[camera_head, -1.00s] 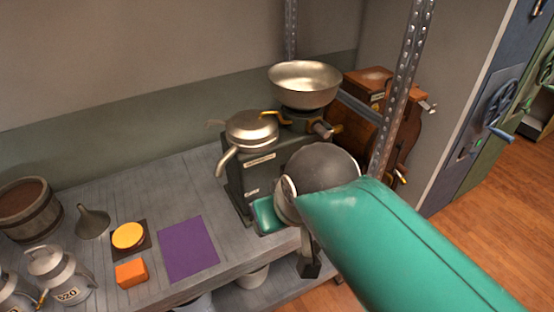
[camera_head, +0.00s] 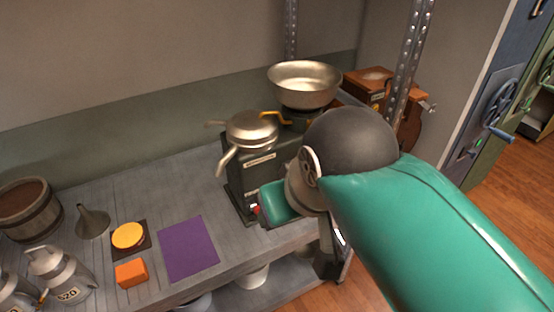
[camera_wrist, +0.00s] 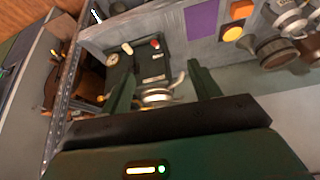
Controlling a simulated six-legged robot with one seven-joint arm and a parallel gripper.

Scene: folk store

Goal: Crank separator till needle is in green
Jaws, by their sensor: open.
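The separator (camera_head: 259,172) is a dark green machine on the grey bench. A wide silver bowl (camera_head: 304,77) tops it, with a silver spouted cover (camera_head: 251,128) at its left. In the wrist view the separator (camera_wrist: 147,72) shows a small pale round dial (camera_wrist: 112,59) and a red knob (camera_wrist: 155,44). The dial's needle is too small to read. The crank cannot be made out; my arm covers the machine's right side. My gripper (camera_wrist: 162,72) is open and empty, its two fingers apart before the machine and its metal parts.
A purple mat (camera_head: 188,248), an orange block (camera_head: 131,273), a yellow disc (camera_head: 128,235), a funnel (camera_head: 93,221), metal cans (camera_head: 60,277) and a wooden bucket (camera_head: 29,206) stand left. A metal post (camera_head: 405,72) and a wooden machine (camera_head: 384,85) are at right.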

